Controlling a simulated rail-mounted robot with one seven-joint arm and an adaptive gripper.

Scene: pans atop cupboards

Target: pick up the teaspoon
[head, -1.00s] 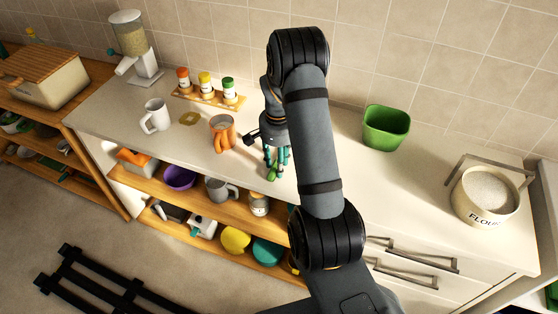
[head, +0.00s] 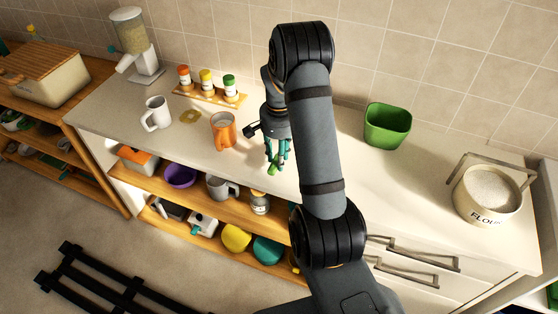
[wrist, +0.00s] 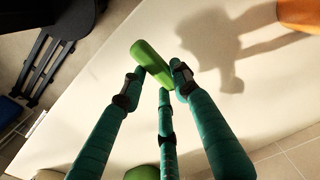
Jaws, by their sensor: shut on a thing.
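My gripper (head: 276,160) has teal fingers and is over the front part of the white counter, right of the orange mug. In the wrist view its fingertips (wrist: 160,85) are closed around one end of a smooth, rounded green thing (wrist: 150,60). It looks like the teaspoon's handle, and its other end points away up and left. In the head view the green piece (head: 273,168) shows just below the fingertips. The spoon's bowl is not clearly seen. Whether it still touches the counter I cannot tell.
The orange mug (head: 223,130) and white mug (head: 156,114) stand to the left. A spice rack (head: 207,94) with several jars is behind. A green container (head: 387,126) and flour tub (head: 486,196) stand to the right. An open shelf (head: 205,193) with several dishes lies below the counter edge.

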